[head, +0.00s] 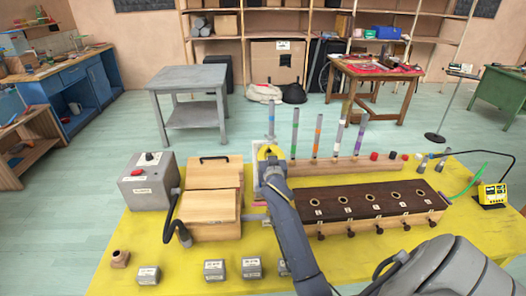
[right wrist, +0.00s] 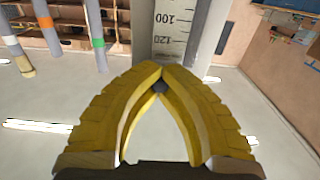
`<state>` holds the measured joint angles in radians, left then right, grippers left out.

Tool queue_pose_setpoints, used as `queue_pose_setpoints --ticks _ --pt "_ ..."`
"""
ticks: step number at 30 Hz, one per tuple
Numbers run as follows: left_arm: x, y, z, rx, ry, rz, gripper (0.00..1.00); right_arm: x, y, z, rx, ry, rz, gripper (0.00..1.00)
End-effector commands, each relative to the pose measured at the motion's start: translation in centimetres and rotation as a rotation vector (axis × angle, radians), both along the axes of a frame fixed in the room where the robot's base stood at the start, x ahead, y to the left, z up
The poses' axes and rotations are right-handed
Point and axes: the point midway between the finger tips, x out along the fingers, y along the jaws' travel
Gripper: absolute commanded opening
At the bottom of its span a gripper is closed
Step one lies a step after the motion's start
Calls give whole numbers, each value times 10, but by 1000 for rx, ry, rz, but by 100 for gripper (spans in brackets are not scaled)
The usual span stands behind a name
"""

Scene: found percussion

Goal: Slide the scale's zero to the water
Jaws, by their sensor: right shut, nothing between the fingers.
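The scale (right wrist: 172,22) is a pale strip with dark marks in the right wrist view, with 100 and 120 readable. It runs along a grey upright body. My right gripper (head: 268,153) has yellow fingers and is at the left end of the wooden tube rack (head: 335,166). Its fingertips (right wrist: 162,72) meet just below the 120 mark in the picture, with nothing between them. I cannot tell whether they touch the scale. The scale's zero and the water level cannot be made out. My left gripper is not in view.
Several banded tubes (head: 317,135) stand in the rack to the right. A dark board with holes (head: 370,203) lies in front. A wooden box (head: 213,198) and grey control box (head: 149,188) are left. Grey blocks (head: 251,268) line the yellow table's (head: 120,240) front.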

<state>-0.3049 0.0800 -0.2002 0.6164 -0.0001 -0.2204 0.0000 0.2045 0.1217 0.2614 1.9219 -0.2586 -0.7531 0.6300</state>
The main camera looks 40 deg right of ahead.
Motion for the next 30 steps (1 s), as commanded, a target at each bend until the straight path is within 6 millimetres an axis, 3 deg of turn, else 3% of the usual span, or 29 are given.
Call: queue_pose_setpoints --ticks 4,14,23,30 --pt "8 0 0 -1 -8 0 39 0 1 0 1 -1 2 0" --pt "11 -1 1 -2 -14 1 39 0 1 0 1 -1 2 38" --pt "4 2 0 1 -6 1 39 -1 2 0 1 -1 2 39" --pt "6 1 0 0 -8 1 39 -24 16 -1 4 -1 1 39"
